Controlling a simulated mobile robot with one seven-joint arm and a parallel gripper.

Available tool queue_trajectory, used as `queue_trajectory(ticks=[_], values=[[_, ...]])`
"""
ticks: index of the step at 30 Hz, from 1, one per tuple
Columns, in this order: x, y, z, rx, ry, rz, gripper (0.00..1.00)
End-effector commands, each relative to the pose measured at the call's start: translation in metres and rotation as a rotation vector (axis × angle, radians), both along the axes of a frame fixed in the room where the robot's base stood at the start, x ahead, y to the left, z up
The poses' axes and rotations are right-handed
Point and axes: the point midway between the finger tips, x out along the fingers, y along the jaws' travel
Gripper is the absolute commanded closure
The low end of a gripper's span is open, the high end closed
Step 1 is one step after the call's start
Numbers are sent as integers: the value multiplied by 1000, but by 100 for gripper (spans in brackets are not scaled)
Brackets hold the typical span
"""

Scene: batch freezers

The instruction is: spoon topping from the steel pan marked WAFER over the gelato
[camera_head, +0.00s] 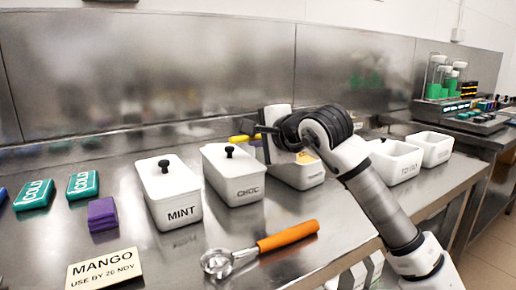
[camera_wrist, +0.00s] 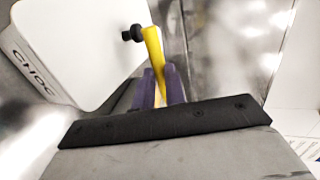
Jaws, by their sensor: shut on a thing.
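In the wrist view, my gripper (camera_wrist: 161,88) has its two purple fingers shut on a yellow handle (camera_wrist: 153,45). The handle's lower end is hidden between the fingers, so I cannot tell what tool it belongs to. A bit of yellow (camera_head: 240,139) also shows in the head view, just behind the CHOC tub; my wrist and hand hide the fingers there. I cannot make out a steel pan marked WAFER in either view. No open gelato surface shows; the MINT tub (camera_head: 173,190) and CHOC tub (camera_head: 234,176) are lidded. CHOC also shows in the wrist view (camera_wrist: 80,45).
An orange-handled scoop (camera_head: 288,236) lies at the counter's front, right of a MANGO card (camera_head: 104,268). Purple blocks (camera_head: 102,214) and green COLD packs (camera_head: 83,184) are at left. White tubs (camera_head: 396,160) stand right of my arm. A steel wall (camera_head: 190,70) closes the back.

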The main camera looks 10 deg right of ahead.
Motion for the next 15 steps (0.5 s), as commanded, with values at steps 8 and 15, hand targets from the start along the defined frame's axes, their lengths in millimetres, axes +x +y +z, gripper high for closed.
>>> queue_trajectory(ticks=[8,15], values=[[-2,0,-9,28,-87,7,100],[-4,-1,-8,45,-134,11,100]])
